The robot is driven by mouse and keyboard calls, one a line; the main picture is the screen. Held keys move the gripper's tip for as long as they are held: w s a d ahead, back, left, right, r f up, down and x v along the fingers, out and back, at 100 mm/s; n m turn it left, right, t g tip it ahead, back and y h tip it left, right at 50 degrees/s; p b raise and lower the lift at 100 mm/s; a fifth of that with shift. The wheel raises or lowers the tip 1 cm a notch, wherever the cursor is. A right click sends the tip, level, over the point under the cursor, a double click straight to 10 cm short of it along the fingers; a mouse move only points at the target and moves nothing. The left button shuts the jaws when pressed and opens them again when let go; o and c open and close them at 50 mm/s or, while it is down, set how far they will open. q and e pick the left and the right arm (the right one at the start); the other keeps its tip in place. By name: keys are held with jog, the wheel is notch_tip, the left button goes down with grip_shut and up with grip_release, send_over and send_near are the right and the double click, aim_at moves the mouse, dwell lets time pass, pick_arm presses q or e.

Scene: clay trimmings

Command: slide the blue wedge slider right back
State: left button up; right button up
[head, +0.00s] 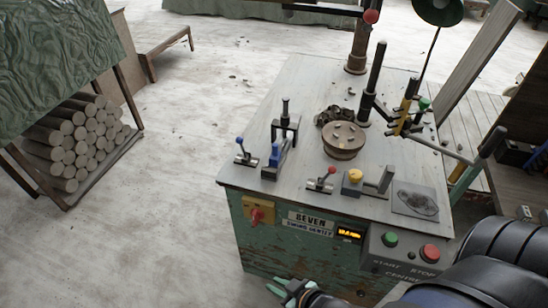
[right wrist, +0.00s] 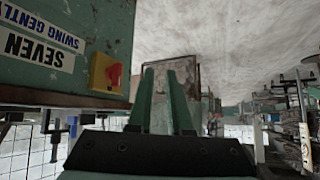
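The blue wedge slider (head: 276,156) sits on the grey machine top near its front left, beside a small black upright frame. My right gripper (head: 292,289) is low in front of the machine's green front panel, below the top and well apart from the slider. In the right wrist view its two green fingers (right wrist: 167,100) stand apart with nothing between them. The slider cannot be made out in the right wrist view. My left gripper is not in view.
Near the slider stand a blue-knobbed lever (head: 240,142), a red-knobbed lever (head: 330,172) and a yellow button (head: 355,175). A round brown disc (head: 344,141) sits behind. A red switch on a yellow plate (head: 257,213) is on the front panel, also in the right wrist view (right wrist: 110,73).

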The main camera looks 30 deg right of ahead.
jog(key=o, duration=0.5)
jog(key=w+h, duration=0.1)
jog(key=w, duration=0.2)
jog(key=w+d+f+m+b, duration=0.1)
jog(key=w, duration=0.2)
jog(key=w+d+h+b, duration=0.1)
jog(key=w, duration=0.3)
jog(key=shift+f+m+h, duration=0.15)
jog(key=shift+m+h, duration=0.15)
jog(key=shift+m, duration=0.1)
jog(key=shift+c, duration=0.2)
jog(key=shift+o, duration=0.3)
jog(key=w+d+r+m+h+b, duration=0.2)
jog(key=w+d, duration=0.1)
jog(key=w, duration=0.4)
jog(key=shift+r+h, duration=0.35)
jog(key=shift+h, duration=0.05)
jog(key=m+h+b, duration=0.2)
jog(key=m+h, duration=0.5)
jog(key=m, duration=0.1)
send_near(274, 150)
jog(key=x, duration=1.1)
grip_shut()
